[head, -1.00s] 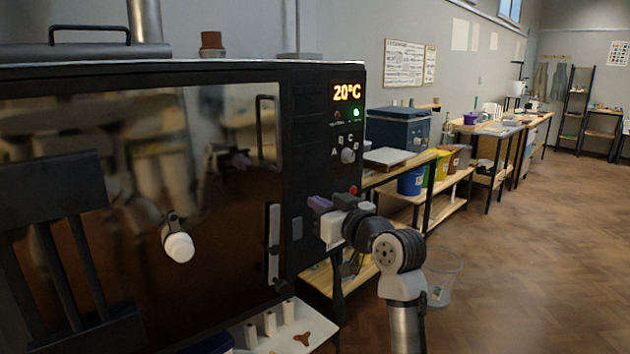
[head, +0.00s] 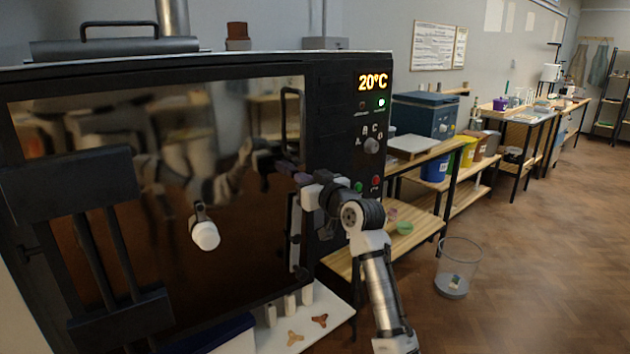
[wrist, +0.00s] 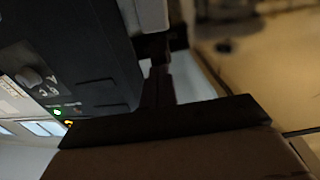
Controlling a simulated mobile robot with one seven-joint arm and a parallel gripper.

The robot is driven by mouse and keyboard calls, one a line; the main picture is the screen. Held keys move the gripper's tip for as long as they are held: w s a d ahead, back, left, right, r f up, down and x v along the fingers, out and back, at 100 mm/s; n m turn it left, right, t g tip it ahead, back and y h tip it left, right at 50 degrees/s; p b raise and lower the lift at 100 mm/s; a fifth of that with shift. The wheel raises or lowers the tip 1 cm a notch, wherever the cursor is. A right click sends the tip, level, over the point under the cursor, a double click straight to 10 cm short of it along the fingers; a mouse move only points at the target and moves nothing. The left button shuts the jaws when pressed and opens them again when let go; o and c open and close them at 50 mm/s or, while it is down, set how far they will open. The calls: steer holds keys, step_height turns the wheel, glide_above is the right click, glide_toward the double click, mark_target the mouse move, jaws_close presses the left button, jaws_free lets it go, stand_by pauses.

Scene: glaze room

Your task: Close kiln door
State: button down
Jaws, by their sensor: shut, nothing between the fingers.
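The kiln door (head: 240,260) is a dark, mirror-like panel with a dark frame, filling the left of the head view. A black vertical handle (head: 284,118) is at its upper right edge, and a white plug (head: 205,235) sticks out of its face. The door looks flush or nearly flush with the kiln front; I cannot tell whether a small gap remains. My gripper (head: 288,170) is shut and empty, in front of the door's right edge just below the handle. Contact is unclear. In the wrist view the gripper (wrist: 160,88) is dark, between the control panel and the brownish door.
The kiln control panel (head: 372,115) reads 20°C, right of the door. A pale board (head: 335,318) with white posts and brown tripods lies below it. A wooden bench (head: 430,155) and a clear bin (head: 457,268) stand to the right. The floor at far right is free.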

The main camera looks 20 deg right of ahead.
steer(key=shift+w, duration=0.4)
steer(key=shift+w, duration=0.1)
